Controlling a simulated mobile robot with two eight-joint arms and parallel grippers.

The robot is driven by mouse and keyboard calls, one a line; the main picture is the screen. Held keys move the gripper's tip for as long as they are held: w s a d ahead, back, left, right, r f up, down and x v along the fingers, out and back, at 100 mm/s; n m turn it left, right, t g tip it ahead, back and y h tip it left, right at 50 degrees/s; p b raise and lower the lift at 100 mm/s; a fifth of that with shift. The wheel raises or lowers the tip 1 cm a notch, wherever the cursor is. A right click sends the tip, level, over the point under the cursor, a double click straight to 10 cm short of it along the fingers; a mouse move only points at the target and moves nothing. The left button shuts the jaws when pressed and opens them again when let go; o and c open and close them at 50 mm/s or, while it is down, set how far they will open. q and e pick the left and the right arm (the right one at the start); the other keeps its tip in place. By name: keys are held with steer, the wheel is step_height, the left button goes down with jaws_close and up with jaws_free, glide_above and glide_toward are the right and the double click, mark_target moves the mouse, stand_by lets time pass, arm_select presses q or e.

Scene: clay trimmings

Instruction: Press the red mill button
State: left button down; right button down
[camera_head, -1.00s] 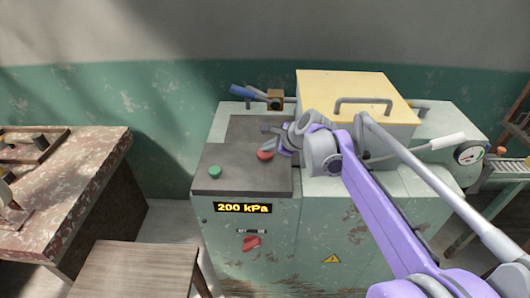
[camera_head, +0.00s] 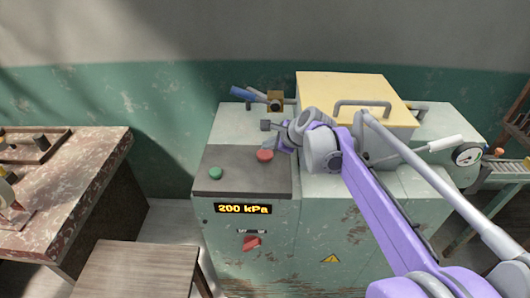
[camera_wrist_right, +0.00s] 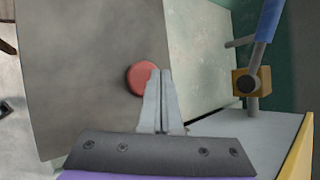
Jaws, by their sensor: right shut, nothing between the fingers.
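The red button (camera_head: 265,155) is a round cap on the grey top panel (camera_head: 222,180) of the green machine. In the right wrist view the red button (camera_wrist_right: 140,79) lies just left of my fingertips. My right gripper (camera_head: 279,145) is shut and empty, close beside the button on its right and rear side in the head view. In the wrist view its two fingers (camera_wrist_right: 160,73) are together and cover a little of the button's edge. I cannot tell whether they touch it. My left gripper is not in view.
A green button (camera_head: 215,173) sits on the same panel, left of the red one. Below are a "200 kPa" display (camera_head: 243,209) and a red switch (camera_head: 252,243). A blue-handled lever (camera_head: 245,94) and a yellow lid (camera_head: 345,88) stand behind. A wooden stool (camera_head: 135,268) is in front.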

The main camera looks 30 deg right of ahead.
mark_target(268, 155)
step_height(268, 155, up, 5)
steer(key=p, duration=0.3)
steer(key=shift+p, duration=0.4)
steer(key=shift+s+a, duration=0.1)
stand_by(0.6)
steer(key=s+a+n, duration=0.2)
steer(key=s+a+f+n, duration=0.1)
steer(key=a, duration=0.1)
steer(key=s+a+f+n+g, duration=0.1)
steer(key=s+a+n, duration=0.1)
steer(key=shift+s+a+n+p, duration=0.15)
steer(key=shift+s+n+p, duration=0.15)
steer(key=shift+p, duration=0.05)
steer(key=s+a+f+n+g, duration=0.1)
steer(key=s+a+f+n, duration=0.2)
steer(key=s+n, duration=0.3)
steer(key=s+a+f+n+h+p, duration=0.1)
steer(key=s+a+f+n, duration=0.2)
steer(key=s+n, duration=0.4)
steer(key=s+a+f+n+g+p, duration=0.1)
steer(key=s+a+f+n, duration=0.2)
steer(key=s, duration=0.6)
step_height(268, 155, down, 3)
steer(key=n, duration=0.3)
steer(key=shift+r+g+h, duration=0.2)
steer(key=shift+g+h, duration=0.1)
